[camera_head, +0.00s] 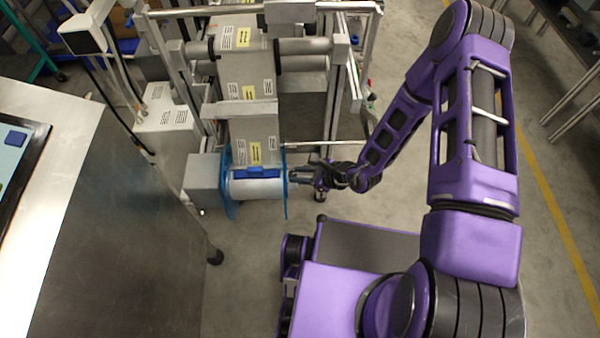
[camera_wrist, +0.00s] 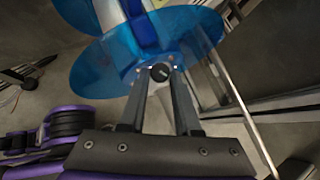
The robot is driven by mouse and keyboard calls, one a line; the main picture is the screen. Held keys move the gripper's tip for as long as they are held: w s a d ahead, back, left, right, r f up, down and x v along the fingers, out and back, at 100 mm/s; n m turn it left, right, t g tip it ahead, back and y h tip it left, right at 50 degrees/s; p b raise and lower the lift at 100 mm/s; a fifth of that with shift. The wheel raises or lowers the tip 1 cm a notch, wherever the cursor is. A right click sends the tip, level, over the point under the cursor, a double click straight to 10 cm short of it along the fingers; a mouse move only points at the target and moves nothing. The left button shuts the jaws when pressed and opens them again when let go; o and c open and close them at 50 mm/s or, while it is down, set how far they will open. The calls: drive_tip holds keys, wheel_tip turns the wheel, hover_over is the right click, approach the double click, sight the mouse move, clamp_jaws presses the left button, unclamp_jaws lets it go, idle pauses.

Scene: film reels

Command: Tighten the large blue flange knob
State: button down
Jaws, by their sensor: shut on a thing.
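The translucent blue flange (camera_wrist: 95,62) fills the upper wrist view, seen nearly face-on. Its small dark round knob (camera_wrist: 160,72) sits at the centre, between my fingertips. My gripper (camera_wrist: 160,80) is shut on this knob, one finger on each side. In the head view, the near blue flange (camera_head: 285,204) is edge-on at the right end of the reel (camera_head: 254,188). My gripper (camera_head: 297,179) reaches it from the right, along the reel's axis. The fingertips and knob are too small to make out there.
A second blue flange (camera_head: 229,190) is on the reel's left, beside a grey box (camera_head: 202,177). A metal frame (camera_head: 345,62) carries the web (camera_head: 251,122) and rollers behind. A steel table (camera_head: 119,245) stands at left. Floor below the reel is clear.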

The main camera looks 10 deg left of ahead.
idle(0.3)
drive_tip(key=c, duration=0.6)
unclamp_jaws()
drive_tip(key=p+v, duration=0.3)
drive_tip(key=v, duration=1.4)
drive_tip(key=shift+d, duration=0.15)
drive_tip(key=shift+s+r, duration=0.1)
drive_tip(key=shift+r, duration=0.05)
drive_tip(key=shift+c, duration=0.2)
